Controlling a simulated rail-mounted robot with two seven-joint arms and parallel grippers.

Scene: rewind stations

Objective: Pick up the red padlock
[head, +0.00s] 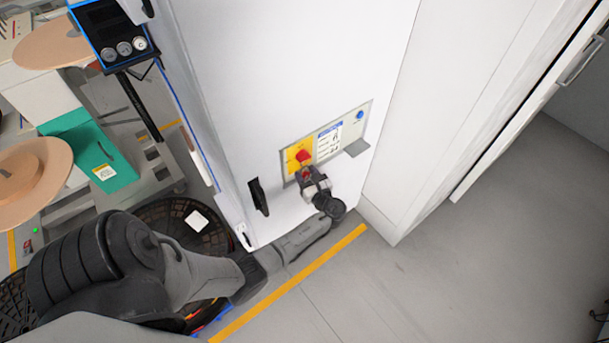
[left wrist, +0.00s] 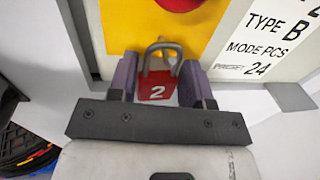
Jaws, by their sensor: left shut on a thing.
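The red padlock (left wrist: 158,88) has a grey shackle and a white "2" on its body. In the left wrist view it sits between the two fingers of my left gripper (left wrist: 156,80), which is shut on it. Behind it is the yellow plate (left wrist: 118,25) with a red knob (left wrist: 180,3). In the head view my left gripper (head: 312,182) is at the cabinet's panel, just below the red knob (head: 303,156); a small red patch of the padlock (head: 306,174) shows there. I cannot tell whether the shackle still passes through anything. My right gripper is not in view.
The white cabinet (head: 270,80) carries the panel, with a small ledge (head: 357,148) at its right and a black handle (head: 259,196) at its left. A yellow floor line (head: 290,283) runs below. Open grey floor (head: 450,260) lies to the right.

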